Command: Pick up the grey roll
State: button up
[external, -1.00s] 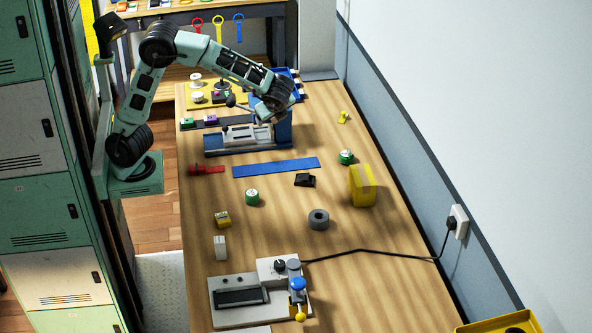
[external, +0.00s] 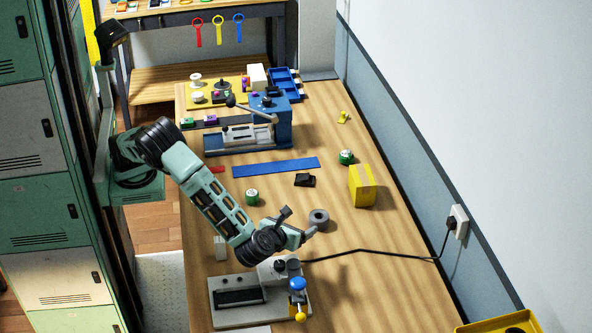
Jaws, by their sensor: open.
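The grey roll (external: 319,219) is a short dark-grey ring with a hole, lying flat on the wooden bench right of the middle. My gripper (external: 299,223) is open and low over the bench, just left of the roll. One finger shows at the roll's upper left and the other at its lower left. The jaws look empty. I cannot tell whether a finger touches the roll.
A grey machine with a blue knob (external: 297,284) stands just below my gripper, its black cable (external: 385,252) running right to a wall socket. A yellow block (external: 361,186), a black piece (external: 305,180) and a green roll (external: 252,196) lie nearby. Bench right of the roll is clear.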

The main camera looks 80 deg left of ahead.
aim_at(318, 217)
jog(key=shift+f, duration=0.9)
jog(key=shift+w+a+f, duration=0.15)
jog(key=shift+a+f, duration=0.05)
jog(key=shift+f, duration=0.1)
jog(key=p+x, duration=0.1)
jog(key=x, duration=1)
jog(key=shift+a+f, duration=0.15)
jog(key=shift+f+p+x, duration=0.1)
jog(key=shift+p+x, duration=0.15)
jog(key=shift+x, duration=1.15)
jog(key=shift+f+p+x, duration=0.15)
jog(key=shift+p+x, duration=0.05)
jog(key=shift+x, duration=1.2)
jog(key=c, duration=1.1)
